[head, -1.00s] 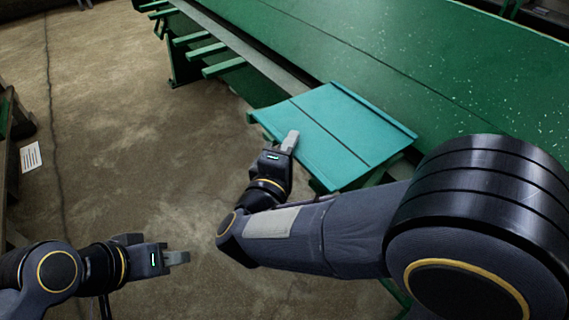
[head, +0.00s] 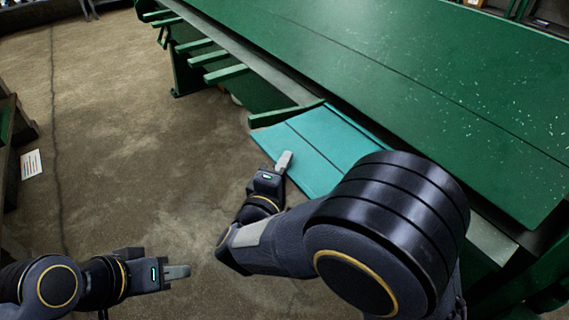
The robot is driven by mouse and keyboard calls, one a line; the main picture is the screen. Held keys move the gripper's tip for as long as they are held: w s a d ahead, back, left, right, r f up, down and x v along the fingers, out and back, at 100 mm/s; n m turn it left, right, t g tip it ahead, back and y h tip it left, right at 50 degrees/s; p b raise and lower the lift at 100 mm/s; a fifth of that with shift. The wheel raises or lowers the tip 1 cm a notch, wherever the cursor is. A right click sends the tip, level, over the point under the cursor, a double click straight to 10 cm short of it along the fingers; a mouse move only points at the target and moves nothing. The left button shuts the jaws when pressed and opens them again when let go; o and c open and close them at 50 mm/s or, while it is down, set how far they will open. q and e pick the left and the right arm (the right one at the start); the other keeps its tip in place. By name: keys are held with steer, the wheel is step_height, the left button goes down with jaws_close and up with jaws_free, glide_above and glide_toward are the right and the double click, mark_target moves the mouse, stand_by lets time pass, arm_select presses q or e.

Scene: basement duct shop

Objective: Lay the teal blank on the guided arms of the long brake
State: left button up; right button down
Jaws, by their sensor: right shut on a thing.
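The teal blank (head: 325,140) is a flat sheet with a dark lengthwise line, beside the front edge of the green long brake (head: 400,70). Its lower right part is hidden behind my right arm. My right gripper (head: 285,160) is shut on the blank's near edge. A green guided arm (head: 287,114) of the brake runs along the blank's far left edge. I cannot tell whether the blank rests on the arms or hangs just above them. My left gripper (head: 178,272) is over the floor at the lower left, away from the blank; its finger gap is not clear.
More green arms (head: 226,74) stick out from the brake further left. The concrete floor (head: 130,150) is open to the left of the brake. A bench (head: 14,130) stands at the left edge, with a white printed sheet (head: 31,163) on its side.

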steer(key=shift+s+f, duration=0.1)
steer(key=shift+f, duration=0.5)
steer(key=c, duration=1.5)
jaws_free()
steer(key=shift+f, duration=0.1)
steer(key=shift+r, duration=0.2)
steer(key=shift+r, duration=0.25)
steer(key=v, duration=0.4)
steer(key=p+v, duration=0.1)
steer(key=v, duration=0.3)
steer(key=p+v, duration=0.1)
steer(key=v, duration=0.3)
steer(key=shift+r, duration=0.4)
steer(key=shift+a, duration=0.1)
